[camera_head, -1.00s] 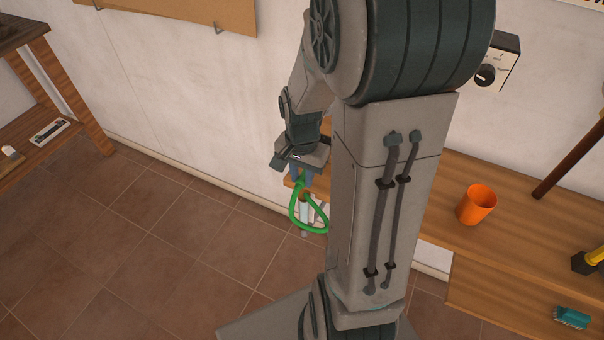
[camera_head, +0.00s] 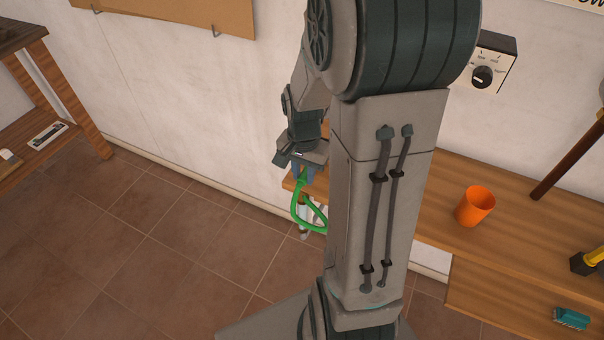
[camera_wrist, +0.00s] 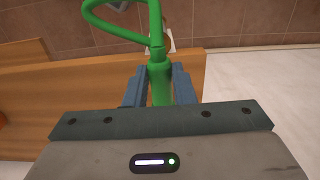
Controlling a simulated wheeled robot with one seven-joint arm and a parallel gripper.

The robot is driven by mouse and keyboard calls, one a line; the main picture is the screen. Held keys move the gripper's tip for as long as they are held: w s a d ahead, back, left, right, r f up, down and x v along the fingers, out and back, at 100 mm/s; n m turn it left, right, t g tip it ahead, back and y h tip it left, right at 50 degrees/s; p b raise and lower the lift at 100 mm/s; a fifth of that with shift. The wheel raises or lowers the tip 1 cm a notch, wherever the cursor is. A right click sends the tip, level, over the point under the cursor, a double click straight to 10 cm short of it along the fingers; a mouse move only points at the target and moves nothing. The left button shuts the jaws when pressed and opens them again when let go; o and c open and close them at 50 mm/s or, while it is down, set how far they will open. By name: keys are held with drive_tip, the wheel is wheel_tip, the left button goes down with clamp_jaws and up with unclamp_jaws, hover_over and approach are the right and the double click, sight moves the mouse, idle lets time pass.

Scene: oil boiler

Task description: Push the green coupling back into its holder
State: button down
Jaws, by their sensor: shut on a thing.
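The green coupling (camera_wrist: 160,80) is a green cylinder with a green hose (camera_head: 297,212) looping from its end. My gripper (camera_wrist: 159,78) is shut on the coupling, one finger on each side of it in the wrist view. In the head view my gripper (camera_head: 303,172) is beside the left end of the wooden bench, partly hidden by my own arm. A pale fitting (camera_head: 304,230) shows by the hose below my gripper; I cannot tell whether it is the holder, or whether the coupling touches it.
The wooden bench (camera_head: 420,208) runs right from my gripper along the wall. An orange cup (camera_head: 475,206) stands on it. A teal brush (camera_head: 571,318) lies on the lower shelf. A dial box (camera_head: 494,62) is on the wall. Tiled floor (camera_head: 150,250) at left is clear.

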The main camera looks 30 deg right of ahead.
drive_tip(key=shift+w+d, duration=0.7)
drive_tip(key=shift+d, duration=0.25)
drive_tip(key=c, duration=1.1)
unclamp_jaws()
drive_tip(key=shift+c, duration=0.2)
drive_tip(key=shift+r, duration=0.1)
wheel_tip(320, 180, up, 14)
drive_tip(key=shift+f+p, duration=0.2)
drive_tip(key=shift+p, duration=0.15)
drive_tip(key=shift+r, duration=0.1)
wheel_tip(320, 180, up, 10)
drive_tip(key=p, duration=0.8)
